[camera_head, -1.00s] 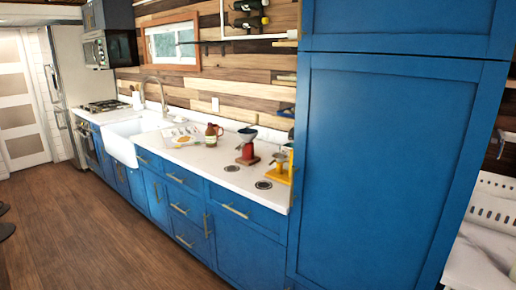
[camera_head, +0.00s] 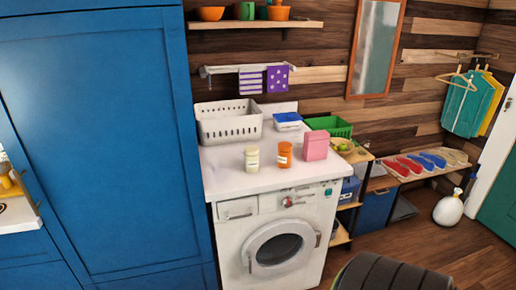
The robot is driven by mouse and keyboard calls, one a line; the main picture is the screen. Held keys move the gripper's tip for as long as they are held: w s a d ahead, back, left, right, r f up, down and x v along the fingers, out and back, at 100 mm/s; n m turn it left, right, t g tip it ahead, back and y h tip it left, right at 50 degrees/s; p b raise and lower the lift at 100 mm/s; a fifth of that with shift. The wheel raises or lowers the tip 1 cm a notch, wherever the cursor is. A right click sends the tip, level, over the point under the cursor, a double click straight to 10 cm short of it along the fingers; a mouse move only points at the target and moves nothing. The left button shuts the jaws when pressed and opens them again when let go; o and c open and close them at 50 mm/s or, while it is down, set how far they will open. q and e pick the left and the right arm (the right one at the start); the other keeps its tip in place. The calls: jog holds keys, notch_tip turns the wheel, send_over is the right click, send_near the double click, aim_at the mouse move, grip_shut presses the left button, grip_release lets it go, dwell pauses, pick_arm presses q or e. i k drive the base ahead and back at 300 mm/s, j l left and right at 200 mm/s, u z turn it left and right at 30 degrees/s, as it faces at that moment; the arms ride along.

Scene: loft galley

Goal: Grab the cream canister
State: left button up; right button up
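A small cream canister (camera_head: 252,158) stands upright on the white top above the washing machine, near its front edge. An orange canister (camera_head: 284,154) stands just right of it, and a pink box (camera_head: 316,146) stands further right. None of them is touched by a gripper. Neither of my grippers shows in the head view.
The washing machine (camera_head: 232,232) stands right of a tall blue cabinet (camera_head: 95,130). Behind the canister is a white perforated basket (camera_head: 228,128); a blue-lidded tub (camera_head: 288,122) and green basket (camera_head: 330,126) stand at the back. A dark rounded object (camera_head: 390,275) is at the bottom. Wooden floor shows at right.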

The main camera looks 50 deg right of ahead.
aim_at(250, 153)
jog(key=z, duration=1.6)
